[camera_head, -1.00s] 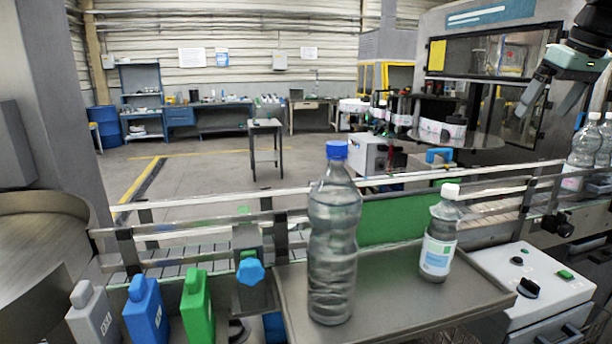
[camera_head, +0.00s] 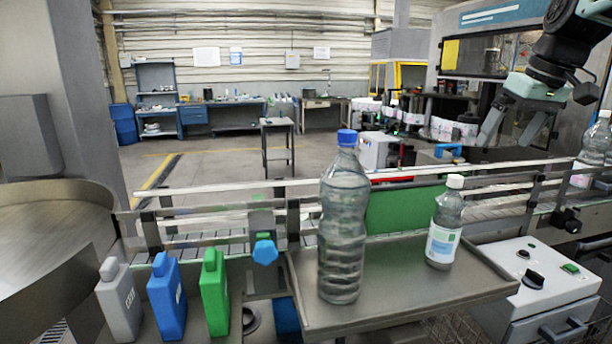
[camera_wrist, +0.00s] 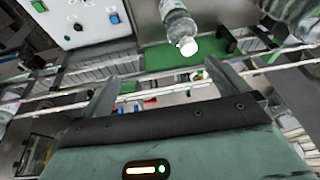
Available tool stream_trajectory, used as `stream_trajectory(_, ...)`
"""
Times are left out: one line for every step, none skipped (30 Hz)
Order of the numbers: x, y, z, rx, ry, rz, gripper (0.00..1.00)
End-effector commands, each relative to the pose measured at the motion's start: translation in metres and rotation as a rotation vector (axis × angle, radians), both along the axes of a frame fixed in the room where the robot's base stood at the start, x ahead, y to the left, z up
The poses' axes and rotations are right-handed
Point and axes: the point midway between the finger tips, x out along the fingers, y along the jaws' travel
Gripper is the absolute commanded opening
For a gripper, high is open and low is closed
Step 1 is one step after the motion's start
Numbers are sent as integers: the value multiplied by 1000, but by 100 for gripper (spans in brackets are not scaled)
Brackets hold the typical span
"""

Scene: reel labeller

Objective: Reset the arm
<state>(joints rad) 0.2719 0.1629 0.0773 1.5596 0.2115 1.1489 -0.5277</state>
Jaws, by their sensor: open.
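My gripper (camera_head: 517,133) is at the upper right of the head view, in front of the labelling machine and above the conveyor. Its two fingers are apart and point downward. In the wrist view, the spread fingers of my gripper (camera_wrist: 165,90) have nothing between them. A large clear bottle with a blue cap (camera_head: 343,225) stands upright on the metal tray (camera_head: 400,300). A smaller labelled bottle with a white cap (camera_head: 444,228) stands to its right on the same tray. The small bottle also shows at the top of the wrist view (camera_wrist: 178,20).
Grey (camera_head: 118,300), blue (camera_head: 166,298) and green (camera_head: 214,292) containers stand at the lower left. Conveyor rails (camera_head: 220,187) run behind the tray. A control box (camera_head: 535,285) is at the lower right. A bottle (camera_head: 594,145) stands at the right edge.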

Motion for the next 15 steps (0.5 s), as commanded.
stream_trajectory(-5, 19, -12, 5, 15, 21, 100)
stream_trajectory(-8, 30, -18, 8, 21, 30, 100)
stream_trajectory(-13, 46, -28, 10, 34, 44, 100)
stream_trajectory(-18, 59, -36, 12, 43, 56, 100)
stream_trajectory(-24, 73, -45, 14, 55, 69, 100)
stream_trajectory(-34, 93, -58, 14, 69, 89, 100)
stream_trajectory(-43, 109, -68, 13, 83, 105, 100)
stream_trajectory(-54, 126, -80, 12, 96, 122, 100)
stream_trajectory(-69, 146, -94, 8, 112, 145, 100)
stream_trajectory(-82, 161, -105, 5, 127, 163, 100)
stream_trajectory(-95, 174, -117, 1, 140, 179, 100)
stream_trajectory(-114, 191, -131, -7, 155, 201, 100)
stream_trajectory(-129, 202, -143, -14, 169, 219, 100)
stream_trajectory(-145, 212, -154, -22, 180, 237, 100)
stream_trajectory(-167, 224, -169, -35, 196, 260, 100)
